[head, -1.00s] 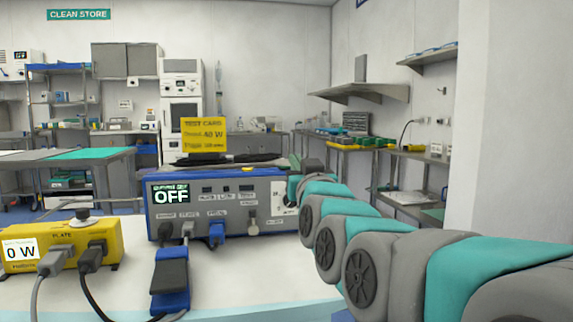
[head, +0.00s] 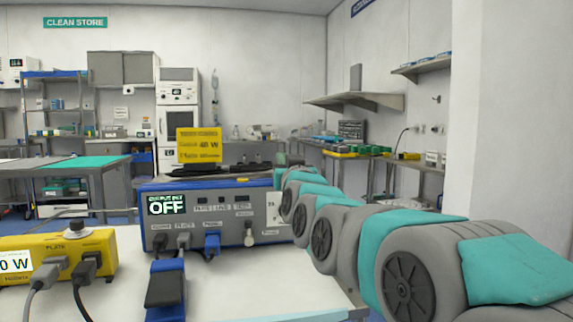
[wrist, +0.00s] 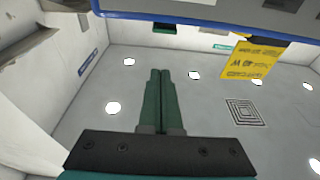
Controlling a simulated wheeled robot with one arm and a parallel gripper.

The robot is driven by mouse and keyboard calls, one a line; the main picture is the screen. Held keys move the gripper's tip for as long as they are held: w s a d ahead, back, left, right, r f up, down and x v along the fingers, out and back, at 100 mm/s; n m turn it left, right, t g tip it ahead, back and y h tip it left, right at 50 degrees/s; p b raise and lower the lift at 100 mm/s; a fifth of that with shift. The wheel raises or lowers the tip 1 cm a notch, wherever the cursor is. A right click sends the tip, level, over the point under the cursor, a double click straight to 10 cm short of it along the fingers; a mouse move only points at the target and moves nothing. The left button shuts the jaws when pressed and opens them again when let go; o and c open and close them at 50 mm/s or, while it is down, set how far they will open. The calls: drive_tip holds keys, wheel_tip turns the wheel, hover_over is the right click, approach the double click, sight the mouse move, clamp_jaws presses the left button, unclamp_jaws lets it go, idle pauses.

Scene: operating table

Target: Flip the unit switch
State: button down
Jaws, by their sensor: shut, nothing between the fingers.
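The grey and blue unit (head: 215,213) stands on the white table, with its front panel facing me and its display (head: 167,204) reading OFF. Plugs and cables sit along its lower front. A white plate (head: 273,206) shows at the right end of the panel, partly covered by my arm. I cannot make out the unit switch. My arm reaches past the unit's right end, and my gripper is hidden in the head view. In the wrist view my gripper (wrist: 160,73) has its green fingers together, empty, pointing towards the ceiling side. A blue edge (wrist: 200,17) lies beyond the fingertips, apart from them.
A yellow box (head: 60,256) with a 0 W display and plugged cables stands at the front left. A blue pedal (head: 165,288) lies in front of the unit. A yellow test card (head: 199,145) stands above the unit. The white table top (head: 240,280) is clear at front right.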

drive_tip(key=shift+w+a+f, duration=0.1)
drive_tip(key=shift+w+f, duration=0.15)
drive_tip(key=shift+f, duration=0.7)
drive_tip(key=shift+w+a+f, duration=0.1)
drive_tip(key=shift+w+f, duration=0.15)
drive_tip(key=shift+f, duration=0.65)
